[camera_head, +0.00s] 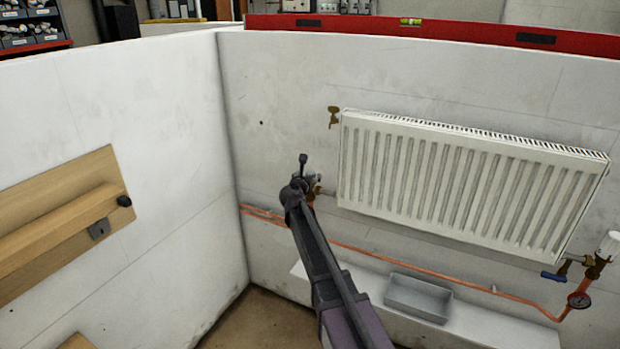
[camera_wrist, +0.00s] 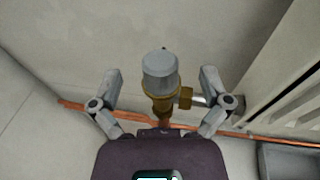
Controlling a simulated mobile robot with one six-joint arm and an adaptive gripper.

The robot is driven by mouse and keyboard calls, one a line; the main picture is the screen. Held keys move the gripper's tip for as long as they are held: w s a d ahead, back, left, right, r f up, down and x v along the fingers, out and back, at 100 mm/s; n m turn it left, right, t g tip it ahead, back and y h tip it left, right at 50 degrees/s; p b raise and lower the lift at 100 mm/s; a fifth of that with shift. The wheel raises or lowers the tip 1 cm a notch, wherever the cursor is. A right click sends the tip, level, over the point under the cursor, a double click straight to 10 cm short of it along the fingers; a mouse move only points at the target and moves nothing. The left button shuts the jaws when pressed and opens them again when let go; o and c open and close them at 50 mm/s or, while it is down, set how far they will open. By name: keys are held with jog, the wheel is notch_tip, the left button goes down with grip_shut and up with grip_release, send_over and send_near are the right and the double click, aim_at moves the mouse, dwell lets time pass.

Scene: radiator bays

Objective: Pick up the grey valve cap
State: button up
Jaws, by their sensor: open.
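The grey valve cap (camera_wrist: 160,72) sits on top of a brass valve (camera_wrist: 163,100) in the wrist view, between and a little beyond my open fingers. My gripper (camera_wrist: 162,88) is open, with one finger on each side of the valve and a gap to each; no contact shows. In the head view my gripper (camera_head: 302,180) is at the lower left corner of the radiator, in front of the valve. There the cap (camera_head: 315,178) is mostly hidden behind my gripper.
The white radiator (camera_head: 465,185) hangs close on the right. Copper pipe (camera_head: 400,260) runs along the wall below. A grey tray (camera_head: 418,298) stands on a white ledge (camera_head: 480,325). A wooden board with a rail (camera_head: 60,225) is on the left wall.

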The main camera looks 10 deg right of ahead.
aim_at(310, 173)
jog(key=shift+x, duration=1.65)
jog(key=shift+a, duration=0.1)
jog(key=c, duration=0.9)
